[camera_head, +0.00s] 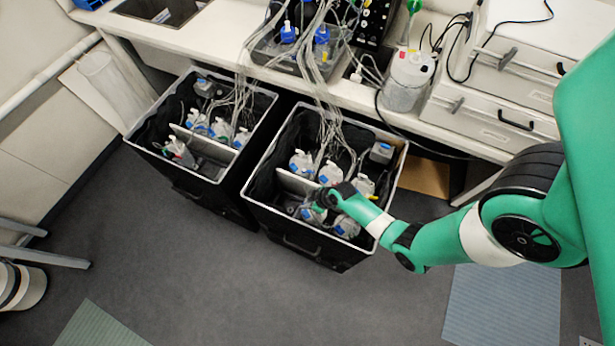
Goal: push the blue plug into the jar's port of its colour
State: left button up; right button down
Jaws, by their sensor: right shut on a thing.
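My right gripper (325,200) reaches down into the right-hand black bin (262,210), over its front compartment. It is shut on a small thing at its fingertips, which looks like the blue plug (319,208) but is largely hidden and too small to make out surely. A jar with a blue part (308,215) stands just below the gripper, and another jar (346,228) stands to its right. Several jars, such as the one at the back (301,161), stand behind a light divider (295,183). The ports cannot be made out. My left gripper is not in view.
A second black bin (143,147) with similar jars (222,130) stands to the left. Many clear tubes (322,95) hang from the bench (350,98) into both bins. A large bottle (405,82) and drawers (500,105) are at the back right.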

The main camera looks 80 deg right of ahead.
jog(key=b, duration=0.6)
send_over(307, 214)
notch_tip(307, 214, down, 6)
jog(key=shift+f, duration=0.2)
jog(key=shift+f+b, duration=0.85)
jog(key=shift+f, duration=0.1)
dwell(0.6)
jog(key=c, duration=0.8)
grip_release()
jog(key=shift+o, duration=0.2)
jog(key=p+v, duration=0.2)
jog(key=v, duration=0.3)
jog(key=shift+d+r, duration=0.1)
jog(key=shift+r, duration=0.15)
jog(key=p+v, duration=0.5)
jog(key=v, duration=0.1)
